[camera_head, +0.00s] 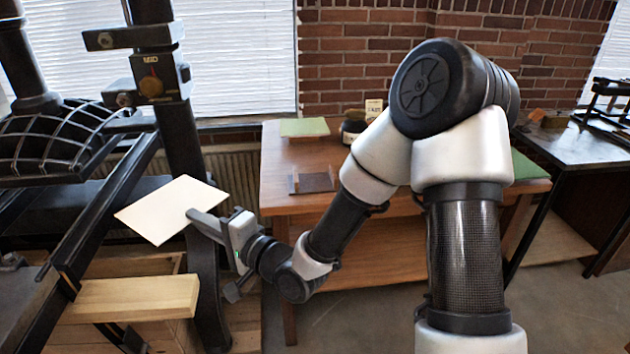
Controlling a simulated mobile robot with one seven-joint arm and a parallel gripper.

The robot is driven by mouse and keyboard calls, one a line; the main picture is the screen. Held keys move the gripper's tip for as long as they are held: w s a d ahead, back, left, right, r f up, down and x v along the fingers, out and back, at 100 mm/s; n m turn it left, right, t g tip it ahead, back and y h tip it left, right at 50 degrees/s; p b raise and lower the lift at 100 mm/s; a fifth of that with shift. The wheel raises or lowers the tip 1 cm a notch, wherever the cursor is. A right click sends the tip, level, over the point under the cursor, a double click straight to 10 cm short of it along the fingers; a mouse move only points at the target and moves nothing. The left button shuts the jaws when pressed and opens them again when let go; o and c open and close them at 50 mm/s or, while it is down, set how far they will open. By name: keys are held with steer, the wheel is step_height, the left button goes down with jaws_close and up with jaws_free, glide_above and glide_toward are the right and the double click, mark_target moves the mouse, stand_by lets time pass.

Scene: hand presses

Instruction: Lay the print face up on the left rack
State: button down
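The print (165,208) is a blank, cream-white sheet in the camera_head view, left of centre. It is held in the air, slightly tilted, in front of the dark press. My gripper (194,215) is shut on the sheet's right edge, with the arm reaching in from the right. The visible side shows no marks, so I cannot tell which face is up. I cannot make out a left rack for certain.
A pale wooden board (135,298) lies below the sheet. A wooden table (280,190) with green pads stands behind my arm. A dark bench (570,148) is at right.

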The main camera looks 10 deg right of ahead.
steer(key=shift+s+a, duration=0.2)
steer(key=shift+a, duration=0.05)
steer(key=shift+d, duration=0.1)
steer(key=w+d+r+m+t+h, duration=0.1)
steer(key=w+d+m+t+h, duration=0.3)
steer(key=d, duration=0.6)
steer(key=w+d+r+m+h, duration=0.1)
steer(key=w+d+m+h, duration=0.3)
steer(key=d, duration=0.5)
steer(key=w+d+r+m+t+h, duration=0.1)
steer(key=w+d+m+t+h, duration=0.1)
steer(key=d+h, duration=0.6)
step_height(320, 180, up, 15)
steer(key=d+y+p, duration=0.2)
steer(key=p, duration=1.3)
steer(key=s+f, duration=0.6)
steer(key=f, duration=0.7)
steer(key=shift+s+a+f, duration=0.15)
steer(key=shift+f, duration=0.1)
